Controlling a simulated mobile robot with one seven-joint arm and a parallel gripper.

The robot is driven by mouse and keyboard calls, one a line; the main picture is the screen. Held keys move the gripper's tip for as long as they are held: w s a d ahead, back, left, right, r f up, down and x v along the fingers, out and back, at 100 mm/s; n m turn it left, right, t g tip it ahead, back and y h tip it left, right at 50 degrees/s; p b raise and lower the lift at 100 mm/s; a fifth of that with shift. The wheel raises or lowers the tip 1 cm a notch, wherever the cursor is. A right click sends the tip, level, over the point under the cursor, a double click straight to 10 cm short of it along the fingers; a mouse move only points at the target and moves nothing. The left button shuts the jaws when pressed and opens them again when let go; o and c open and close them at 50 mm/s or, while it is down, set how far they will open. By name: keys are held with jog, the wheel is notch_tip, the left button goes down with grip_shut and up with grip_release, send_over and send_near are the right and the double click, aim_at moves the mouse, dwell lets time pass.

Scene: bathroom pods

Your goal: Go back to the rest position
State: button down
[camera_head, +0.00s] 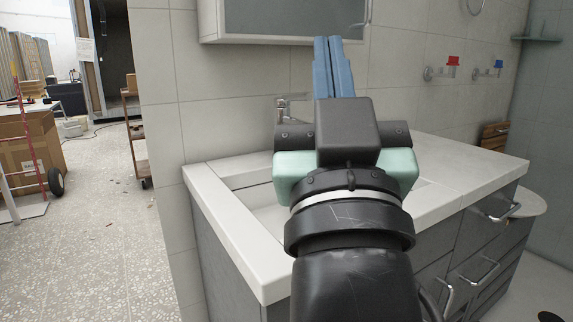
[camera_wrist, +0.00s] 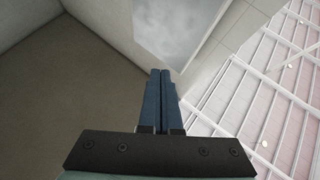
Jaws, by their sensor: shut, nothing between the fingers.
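My gripper (camera_head: 328,68) points upward in the head view, in front of the sink counter and the tiled wall. Its two blue fingers are together with nothing between them. In the wrist view the shut fingers (camera_wrist: 160,98) also show side by side, pointing up toward a mirror-like panel (camera_wrist: 177,30). My arm hides part of the sink basin and the counter in the head view.
The white sink counter (camera_head: 240,245) with grey drawers stands close ahead. A faucet (camera_head: 282,108) is behind my gripper. A wall cabinet (camera_head: 290,20) hangs above. Red (camera_head: 453,61) and blue (camera_head: 498,64) items sit on wall holders at right. Open floor (camera_head: 105,235) lies left.

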jog(key=s+a+r+t+p, duration=0.2)
jog(key=s+a+r+p, duration=0.15)
jog(key=s+r, duration=0.35)
notch_tip(320, 180, up, 36)
jog(key=p, duration=3.5)
jog(key=shift+w+a+m+p, duration=0.15)
jog(key=shift+m+p, duration=0.15)
